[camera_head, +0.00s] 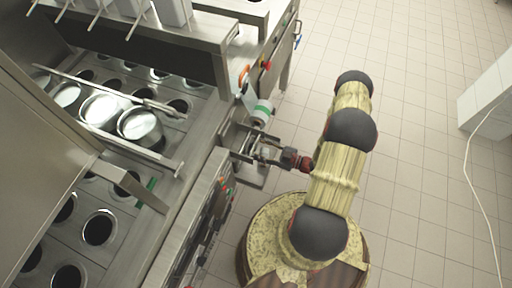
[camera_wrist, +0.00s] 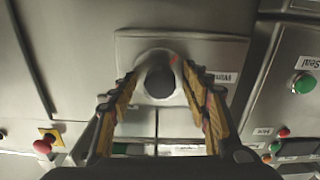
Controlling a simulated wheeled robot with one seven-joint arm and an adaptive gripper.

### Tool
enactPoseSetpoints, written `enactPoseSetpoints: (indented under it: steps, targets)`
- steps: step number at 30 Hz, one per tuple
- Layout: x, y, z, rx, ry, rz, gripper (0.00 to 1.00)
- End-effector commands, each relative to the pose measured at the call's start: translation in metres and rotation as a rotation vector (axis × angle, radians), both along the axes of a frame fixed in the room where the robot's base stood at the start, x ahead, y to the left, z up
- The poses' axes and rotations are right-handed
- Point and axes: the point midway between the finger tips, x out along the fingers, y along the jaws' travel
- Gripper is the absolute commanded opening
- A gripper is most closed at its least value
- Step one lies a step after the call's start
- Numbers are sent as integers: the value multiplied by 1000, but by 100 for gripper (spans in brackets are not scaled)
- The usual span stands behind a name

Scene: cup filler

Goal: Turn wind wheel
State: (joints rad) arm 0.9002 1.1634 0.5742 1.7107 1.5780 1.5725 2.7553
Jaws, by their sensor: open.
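The wind wheel shows in the wrist view as a round knob with a dark end face (camera_wrist: 160,80), on a metal plate (camera_wrist: 209,50) with a partly hidden upside-down label. My gripper (camera_wrist: 160,92) is open, with one finger to the left and one to the right of the knob. Whether the fingers touch it I cannot tell. In the head view my gripper (camera_head: 262,152) is at the side of the metal machine, and I cannot make out the wheel there.
A red button on yellow (camera_wrist: 43,146) is at left and a green button (camera_wrist: 304,84) at right in the wrist view. A white and green roll (camera_head: 262,113) sits just beyond my gripper. Metal cups (camera_head: 140,124) stand in the machine.

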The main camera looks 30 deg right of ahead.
Motion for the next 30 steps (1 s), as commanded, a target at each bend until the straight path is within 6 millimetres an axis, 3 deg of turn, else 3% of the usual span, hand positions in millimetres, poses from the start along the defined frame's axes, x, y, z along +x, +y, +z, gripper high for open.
enactPoseSetpoints:
  steps: [18, 30]
  targets:
    - [-75, -60, 0, -1, 0, -5, 48]
    - [-91, -71, 0, 0, 0, -1, 48]
